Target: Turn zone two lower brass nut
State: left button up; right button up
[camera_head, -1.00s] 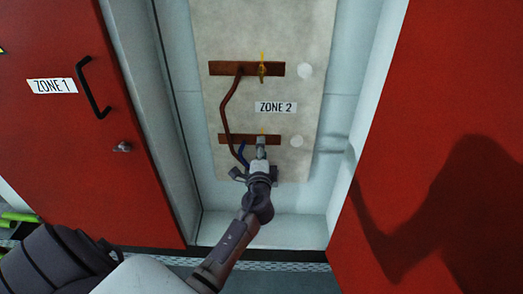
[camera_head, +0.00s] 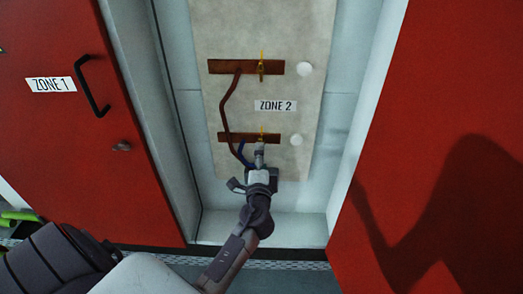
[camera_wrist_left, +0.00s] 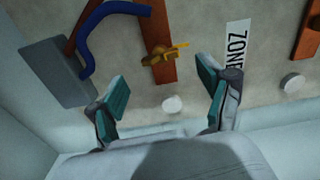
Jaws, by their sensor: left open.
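The zone two lower brass nut (camera_wrist_left: 155,55) sits on a rust-brown strip (camera_wrist_left: 163,72) in the left wrist view, with a yellow pointer (camera_wrist_left: 178,46) sticking out from it. In the head view the lower nut (camera_head: 262,139) is just above my left gripper (camera_head: 259,155) and partly hidden by it. In the left wrist view my left gripper (camera_wrist_left: 162,90) is open, its teal-padded fingers wide apart with nothing between them. The nut appears ahead of the fingertips, with no visible contact. My right gripper is in neither view.
An upper brass nut (camera_head: 261,68) sits on another strip above the ZONE 2 label (camera_head: 275,106). A blue pipe (camera_wrist_left: 85,45) bends close to the lower strip. White round discs (camera_head: 305,69) are on the panel. Red doors (camera_head: 80,160) flank the recess.

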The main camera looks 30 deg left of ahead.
pick_arm(q)
jog(key=v, duration=0.7)
jog(key=shift+s+d, duration=0.25)
jog(key=shift+s, duration=0.05)
jog(key=s+d+f+n+g+h, duration=0.1)
jog(key=s+d+f+g+h, duration=0.2)
jog(key=f, duration=0.9)
jog(key=s+d+f+g+h, duration=0.2)
jog(key=s+f, duration=0.2)
jog(key=f, duration=0.7)
jog(key=s+d+f+n+g+h, duration=0.1)
jog(key=s+d+f+g+h, duration=0.2)
jog(key=f, duration=0.9)
jog(key=s+f+n+g, duration=0.2)
jog(key=s+f, duration=0.3)
jog(key=s, duration=0.5)
jog(key=s+f+n+g, duration=0.2)
jog(key=s+f, duration=0.4)
jog(key=s, duration=0.5)
jog(key=s+f+n+g+h, duration=0.1)
jog(key=s+f+n+g, duration=0.1)
jog(key=s+f, duration=0.4)
jog(key=s+a, duration=0.1)
jog(key=s, duration=0.3)
jog(key=shift+s, duration=0.4)
